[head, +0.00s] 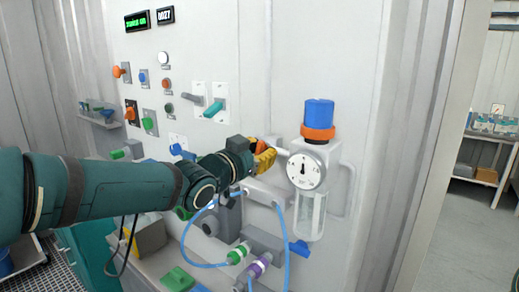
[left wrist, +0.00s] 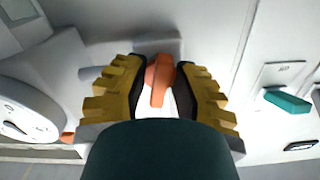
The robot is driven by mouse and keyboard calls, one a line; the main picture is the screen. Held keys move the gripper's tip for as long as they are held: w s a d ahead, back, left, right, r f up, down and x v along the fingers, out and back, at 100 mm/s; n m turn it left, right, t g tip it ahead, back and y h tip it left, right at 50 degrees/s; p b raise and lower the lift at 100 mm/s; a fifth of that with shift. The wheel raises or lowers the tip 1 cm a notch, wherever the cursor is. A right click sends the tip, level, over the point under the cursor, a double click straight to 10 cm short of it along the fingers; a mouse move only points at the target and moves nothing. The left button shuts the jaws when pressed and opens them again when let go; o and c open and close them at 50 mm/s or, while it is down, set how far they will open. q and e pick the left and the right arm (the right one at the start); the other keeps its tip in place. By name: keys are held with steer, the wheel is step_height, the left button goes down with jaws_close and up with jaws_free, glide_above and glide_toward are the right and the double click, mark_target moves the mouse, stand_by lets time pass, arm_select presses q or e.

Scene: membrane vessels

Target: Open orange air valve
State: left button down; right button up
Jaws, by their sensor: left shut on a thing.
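The orange air valve handle (left wrist: 158,82) stands between the two yellow finger pads of my left gripper (left wrist: 157,88) in the left wrist view. In the head view only a bit of the orange handle (head: 261,146) shows, beside the regulator. My left gripper (head: 265,157) is shut on this handle, its arm coming in from the left. The wrist view shows the handle's long part pointing down the picture, toward the dark gripper body. My right gripper is in neither view.
Right of the handle in the head view is a white pressure gauge (head: 306,170) under a blue and orange regulator knob (head: 318,115). Blue tubing (head: 287,240) hangs below. A teal switch (head: 214,107) and several coloured knobs sit on the panel to the upper left.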

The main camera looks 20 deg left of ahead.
arm_select(q)
steer(key=shift+n, duration=0.6)
steer(key=c, duration=1)
jaws_free()
steer(key=v, duration=1.2)
